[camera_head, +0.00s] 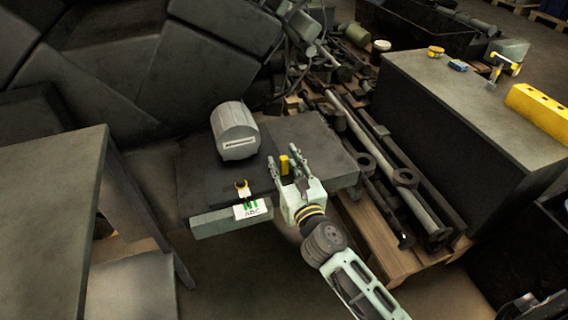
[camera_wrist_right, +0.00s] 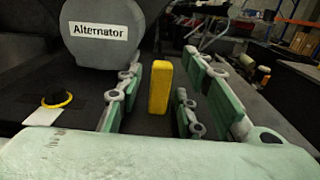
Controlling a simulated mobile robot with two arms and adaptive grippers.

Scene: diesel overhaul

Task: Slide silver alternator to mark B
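The silver alternator (camera_head: 234,130) is a grey cylinder with a white label, standing toward the back left of a dark low table (camera_head: 195,188). In the right wrist view the alternator (camera_wrist_right: 100,38) reads "Alternator". My right gripper (camera_head: 283,168) is open above the table's front right part, apart from the alternator. A small yellow block (camera_head: 284,164) stands upright between its fingers; the yellow block (camera_wrist_right: 159,87) shows a gap on both sides. A white card (camera_head: 252,209) with green marks and "ABC" hangs at the table's front edge. Mark B itself is not clear. My left gripper is not in view.
A small black and yellow item (camera_head: 242,188) sits near the table's front edge, above the card. A pallet with metal shafts (camera_head: 385,170) lies right of the table. A dark cabinet (camera_head: 450,110) bears a yellow block (camera_head: 540,112) and small tools. A grey bench (camera_head: 45,210) stands left.

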